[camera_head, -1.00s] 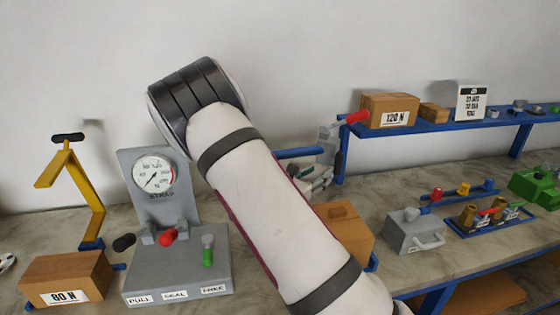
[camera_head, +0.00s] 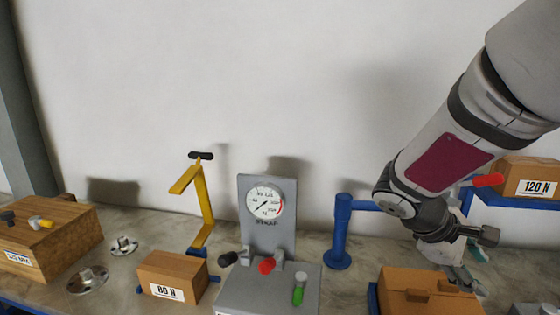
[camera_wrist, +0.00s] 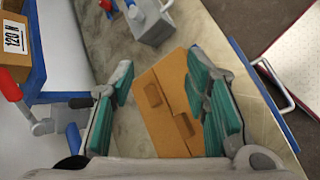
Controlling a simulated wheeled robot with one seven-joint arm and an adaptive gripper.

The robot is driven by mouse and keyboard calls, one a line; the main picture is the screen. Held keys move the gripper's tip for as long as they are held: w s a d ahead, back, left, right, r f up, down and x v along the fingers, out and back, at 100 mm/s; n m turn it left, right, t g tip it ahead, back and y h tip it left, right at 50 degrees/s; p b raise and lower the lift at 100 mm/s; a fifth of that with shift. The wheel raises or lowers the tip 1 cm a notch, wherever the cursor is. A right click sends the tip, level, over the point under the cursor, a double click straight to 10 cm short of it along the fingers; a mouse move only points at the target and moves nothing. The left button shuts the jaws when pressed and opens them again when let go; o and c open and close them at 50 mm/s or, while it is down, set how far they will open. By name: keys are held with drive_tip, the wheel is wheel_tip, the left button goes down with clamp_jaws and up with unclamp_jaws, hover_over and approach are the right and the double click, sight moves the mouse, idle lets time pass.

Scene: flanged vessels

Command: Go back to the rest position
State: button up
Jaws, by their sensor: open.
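My gripper (camera_head: 463,270) hangs at the right of the head view, pointing down, behind and just above a cardboard box (camera_head: 425,292). In the wrist view the teal-padded fingers of my gripper (camera_wrist: 158,75) are spread apart with nothing held between them. The cardboard box (camera_wrist: 165,105) shows beyond and between the fingers. I cannot tell how far above it the fingertips are.
A blue post (camera_head: 342,230) with a side arm stands left of my arm, and a red-tipped lever (camera_head: 488,180) is close behind it. A 120 N box (camera_head: 530,180) sits at right. The grey gauge stand (camera_head: 268,215) and 80 N box (camera_head: 172,275) are further left.

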drive_tip(key=s+a+r+m+t+y, duration=0.2)
drive_tip(key=s+a+y, duration=0.1)
drive_tip(key=a, duration=0.3)
drive_tip(key=s+a+r+m+t+y, duration=0.2)
drive_tip(key=s+a+r+y, duration=0.1)
drive_tip(key=a, duration=0.3)
drive_tip(key=s+a+r+m+t+y, duration=0.2)
drive_tip(key=s+a+m+y, duration=0.1)
drive_tip(key=s+a, duration=0.2)
drive_tip(key=shift+a+r, duration=0.35)
drive_tip(key=shift+a, duration=0.7)
idle(0.7)
